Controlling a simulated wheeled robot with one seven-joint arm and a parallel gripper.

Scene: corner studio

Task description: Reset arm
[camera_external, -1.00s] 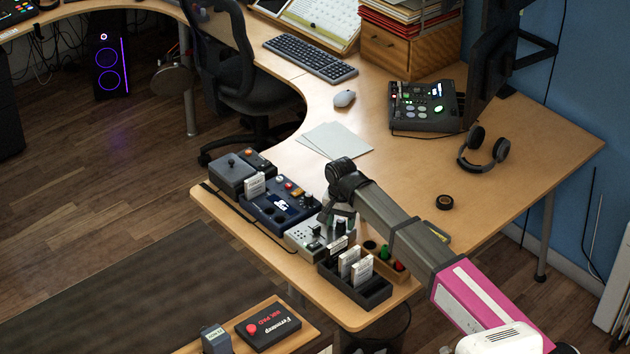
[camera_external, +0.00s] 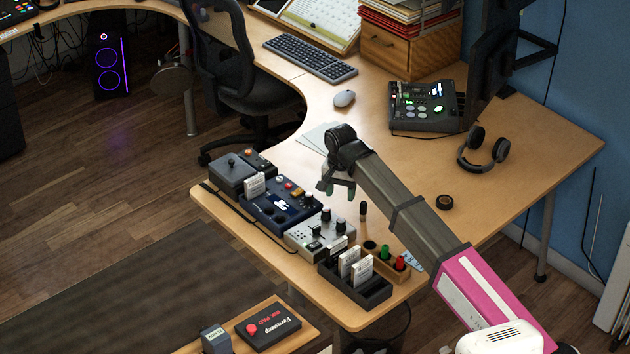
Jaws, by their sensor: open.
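My gripper (camera_external: 337,188) is open above the desk, behind the row of control boxes. Its fingers point down, with nothing seen between them. My arm reaches in from the lower right. Below it stand a silver-grey control box (camera_external: 310,235) with black knobs and a dark blue control box (camera_external: 277,206). A small black cylinder (camera_external: 363,209) stands upright on the desk just right of the gripper, apart from it.
A black tray (camera_external: 372,294) with white cards and a wooden holder (camera_external: 395,268) with green and red pieces are at the near desk edge. Headphones (camera_external: 484,150), a black ring (camera_external: 445,202), a mouse (camera_external: 344,98) and paper (camera_external: 316,136) lie farther back. The desk's right part is mostly clear.

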